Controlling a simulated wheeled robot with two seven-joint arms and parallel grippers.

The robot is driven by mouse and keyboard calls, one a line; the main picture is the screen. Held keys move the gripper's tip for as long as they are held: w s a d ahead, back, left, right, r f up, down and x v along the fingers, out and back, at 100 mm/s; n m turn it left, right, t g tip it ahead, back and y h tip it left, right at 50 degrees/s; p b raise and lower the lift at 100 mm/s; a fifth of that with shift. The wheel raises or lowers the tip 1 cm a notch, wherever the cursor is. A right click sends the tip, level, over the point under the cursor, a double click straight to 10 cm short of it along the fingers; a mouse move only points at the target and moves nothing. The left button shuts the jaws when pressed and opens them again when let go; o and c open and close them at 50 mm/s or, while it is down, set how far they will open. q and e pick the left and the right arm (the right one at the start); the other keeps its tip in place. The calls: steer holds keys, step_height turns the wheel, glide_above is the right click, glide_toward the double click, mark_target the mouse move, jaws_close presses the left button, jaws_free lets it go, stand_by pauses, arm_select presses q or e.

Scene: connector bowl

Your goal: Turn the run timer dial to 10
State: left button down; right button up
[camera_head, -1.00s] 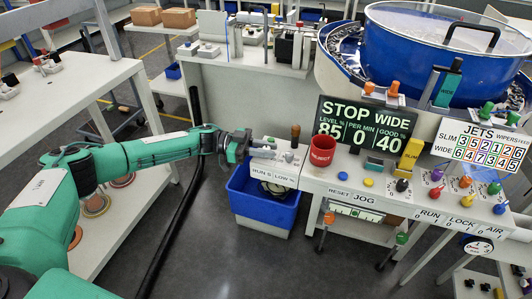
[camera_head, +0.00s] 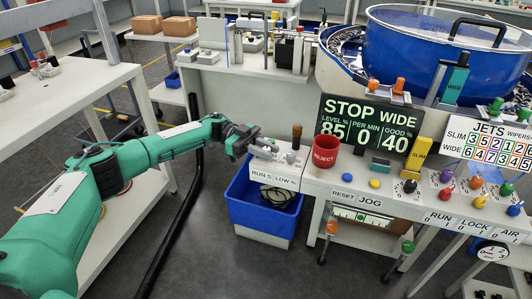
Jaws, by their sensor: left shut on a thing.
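The run timer dial belongs to the small white panel labelled RUN S and LOW % (camera_head: 273,178), at the left end of the console. My left gripper (camera_head: 264,149) is at the top of this panel, above the RUN S label. It is shut on the run timer dial, which its fingers mostly hide. The dial's pointer and scale are too small and covered to read. The grey LOW % dial (camera_head: 291,158) stands just right of the gripper, apart from it. My right gripper is out of view.
A brown-topped lever (camera_head: 297,136) and a red REJECT cup (camera_head: 326,151) stand right of the panel. A blue bin (camera_head: 262,215) is below it. The STOP WIDE display (camera_head: 369,129) stands behind. A white table (camera_head: 60,115) is at left; floor lies between.

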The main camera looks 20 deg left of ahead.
arm_select(q)
steer(key=shift+r, duration=0.1)
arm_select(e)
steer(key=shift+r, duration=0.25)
arm_select(q)
steer(key=c, duration=1.3)
jaws_free()
steer(key=shift+d, duration=0.1)
steer(key=shift+w+a, duration=0.1)
steer(key=shift+a, duration=0.15)
steer(key=b+v, duration=0.3)
steer(key=v, duration=1)
steer(key=shift+w+b, duration=0.15)
steer(key=shift+b, duration=0.2)
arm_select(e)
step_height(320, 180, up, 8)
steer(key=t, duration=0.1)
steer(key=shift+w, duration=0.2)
arm_select(q)
steer(key=shift+a, duration=0.1)
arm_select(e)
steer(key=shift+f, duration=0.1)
